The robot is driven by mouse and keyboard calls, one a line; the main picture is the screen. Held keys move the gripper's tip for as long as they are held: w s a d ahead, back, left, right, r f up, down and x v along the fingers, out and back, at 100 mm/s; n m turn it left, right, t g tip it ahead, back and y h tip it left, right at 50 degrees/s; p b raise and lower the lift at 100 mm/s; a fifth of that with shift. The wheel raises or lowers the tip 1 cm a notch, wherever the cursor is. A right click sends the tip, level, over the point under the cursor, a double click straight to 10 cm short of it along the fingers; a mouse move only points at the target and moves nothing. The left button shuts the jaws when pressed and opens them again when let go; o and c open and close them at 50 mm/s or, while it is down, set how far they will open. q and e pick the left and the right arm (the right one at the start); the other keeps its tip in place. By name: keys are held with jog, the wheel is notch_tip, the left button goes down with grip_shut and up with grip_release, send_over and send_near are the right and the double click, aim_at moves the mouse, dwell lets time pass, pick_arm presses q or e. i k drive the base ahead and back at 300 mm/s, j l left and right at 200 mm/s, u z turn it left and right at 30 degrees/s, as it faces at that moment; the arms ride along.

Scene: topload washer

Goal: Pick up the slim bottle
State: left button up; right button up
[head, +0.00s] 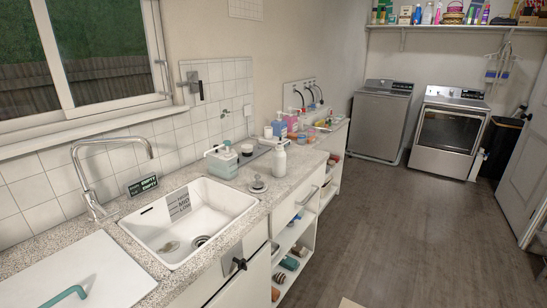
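A slim white bottle (279,161) stands upright near the front edge of the speckled counter (262,196), right of the sink. I take it for the slim bottle, but other bottles stand near it. A wider teal pump bottle (222,163) with a white top stands to its left, apart from it. Behind it, pink (292,124) and blue (280,128) bottles stand close together by the wall. Neither of my grippers is in view, and nothing is seen touching the bottle.
A white sink (190,222) with a curved faucet (110,170) lies left of the bottles. Open shelves (294,250) are below. A grey topload washer (381,120) stands at the back; the wooden floor (400,230) is clear.

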aim_at(279, 156)
jog(key=i+l+u, duration=0.25)
jog(key=i+l, duration=0.15)
jog(key=l, duration=0.25)
jog(key=i+l+u, duration=0.15)
jog(key=l, duration=0.2)
jog(key=i+l+u, duration=0.1)
jog(key=l, duration=0.25)
jog(key=i+l+u, duration=0.15)
jog(key=l, duration=0.25)
jog(key=i+l+u, duration=0.1)
jog(key=l, duration=0.3)
jog(key=i, duration=0.1)
